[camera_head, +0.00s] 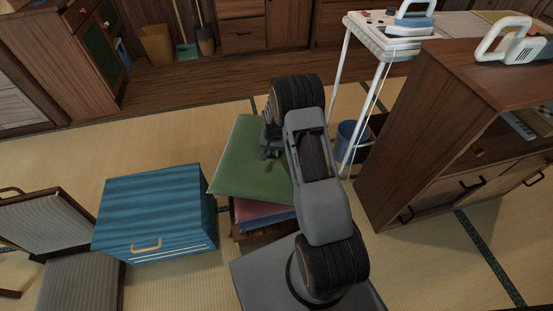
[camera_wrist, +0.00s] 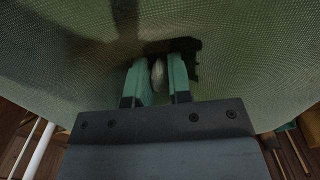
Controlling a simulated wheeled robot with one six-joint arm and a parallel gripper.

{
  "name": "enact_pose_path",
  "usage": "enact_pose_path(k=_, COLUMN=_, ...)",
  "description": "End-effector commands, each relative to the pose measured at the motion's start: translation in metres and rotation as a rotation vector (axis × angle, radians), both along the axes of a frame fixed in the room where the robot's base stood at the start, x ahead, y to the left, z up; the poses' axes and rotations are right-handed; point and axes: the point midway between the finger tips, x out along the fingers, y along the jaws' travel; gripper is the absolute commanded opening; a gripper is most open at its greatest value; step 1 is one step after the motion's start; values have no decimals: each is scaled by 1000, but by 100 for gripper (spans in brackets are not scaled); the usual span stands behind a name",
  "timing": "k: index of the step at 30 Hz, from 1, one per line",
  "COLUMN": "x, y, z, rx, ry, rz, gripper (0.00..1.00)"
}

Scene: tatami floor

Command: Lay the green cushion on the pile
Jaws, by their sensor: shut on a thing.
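The green cushion (camera_head: 240,150) is at the middle of the head view, over the pile and reaching past it to the far left. It fills the top of the wrist view (camera_wrist: 235,75). My gripper (camera_head: 270,153) is at its upper face; in the wrist view my gripper (camera_wrist: 158,75) is shut on a small pale knob on the cushion. The pile shows below the green cushion: a red cushion (camera_head: 250,211), a blue cushion (camera_head: 282,219) and a wooden base (camera_head: 260,236). I cannot tell whether the green cushion touches the pile.
A blue chest (camera_head: 155,210) with an orange handle stands left of the pile. A legless-looking grey chair (camera_head: 80,280) is at the lower left. A wooden cabinet (camera_head: 410,140) and a white ironing stand (camera_head: 385,40) stand to the right. Tatami is clear behind.

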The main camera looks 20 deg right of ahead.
Motion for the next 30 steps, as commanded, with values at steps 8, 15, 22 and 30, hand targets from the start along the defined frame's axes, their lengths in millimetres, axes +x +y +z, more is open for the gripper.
enact_pose_path(k=8, x=5, y=-10, z=-12, rx=0, ry=-1, rz=0, gripper=0)
enact_pose_path(k=15, x=7, y=-17, z=-33, rx=0, ry=0, rz=0, gripper=0)
enact_pose_path(k=22, x=8, y=-17, z=-53, rx=-1, ry=-3, rz=0, gripper=0)
enact_pose_path(k=30, x=8, y=-17, z=-52, rx=0, ry=-2, rz=0, gripper=0)
